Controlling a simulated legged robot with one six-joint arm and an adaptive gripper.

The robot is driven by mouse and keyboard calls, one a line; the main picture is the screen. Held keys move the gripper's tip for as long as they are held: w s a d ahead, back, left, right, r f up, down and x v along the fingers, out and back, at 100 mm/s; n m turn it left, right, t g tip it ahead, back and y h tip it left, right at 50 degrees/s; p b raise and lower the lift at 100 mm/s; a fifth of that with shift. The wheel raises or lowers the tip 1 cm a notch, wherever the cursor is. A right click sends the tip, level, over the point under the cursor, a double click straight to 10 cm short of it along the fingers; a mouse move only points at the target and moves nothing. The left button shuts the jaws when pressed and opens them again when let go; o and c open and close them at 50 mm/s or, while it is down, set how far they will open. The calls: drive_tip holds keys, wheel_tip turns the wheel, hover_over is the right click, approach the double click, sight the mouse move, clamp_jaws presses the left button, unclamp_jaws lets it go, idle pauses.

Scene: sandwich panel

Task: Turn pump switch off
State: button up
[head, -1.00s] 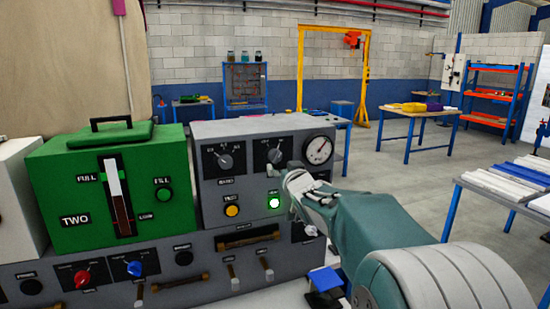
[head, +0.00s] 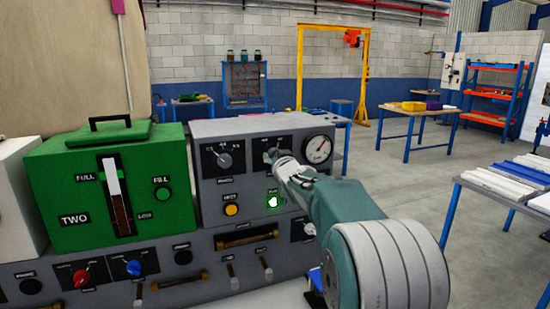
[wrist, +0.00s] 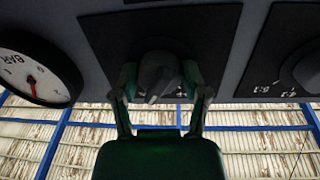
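The grey control box (head: 250,136) carries two rotary switches. The right switch (wrist: 158,74), next to the pressure gauge (head: 318,149), is a grey knob on a dark plate. In the wrist view my gripper (wrist: 160,92) has one finger on each side of this knob, with small gaps seen beside it, so it looks open. In the head view my gripper (head: 276,162) is in front of that switch and partly hides it. The switch labels are too small to read surely. A green button (head: 273,202) below glows.
The left rotary switch (head: 224,160) and a yellow button (head: 231,209) sit to the left. A green tank box (head: 60,180) stands further left. A lower panel with red (head: 81,278) and blue (head: 134,268) knobs runs below.

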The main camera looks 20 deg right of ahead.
drive_tip(key=shift+c, duration=0.8)
drive_tip(key=shift+n, duration=0.3)
drive_tip(key=n, duration=0.4)
drive_tip(key=shift+n, duration=0.4)
drive_tip(key=n, duration=0.3)
drive_tip(key=n+y, duration=0.1)
drive_tip(key=n, duration=0.2)
drive_tip(key=shift+f+n+t, duration=0.1)
drive_tip(key=shift+n+t, duration=0.3)
drive_tip(key=shift+n, duration=0.3)
drive_tip(key=o, duration=1.2)
drive_tip(key=shift+w, duration=0.1)
drive_tip(key=shift+c, duration=0.2)
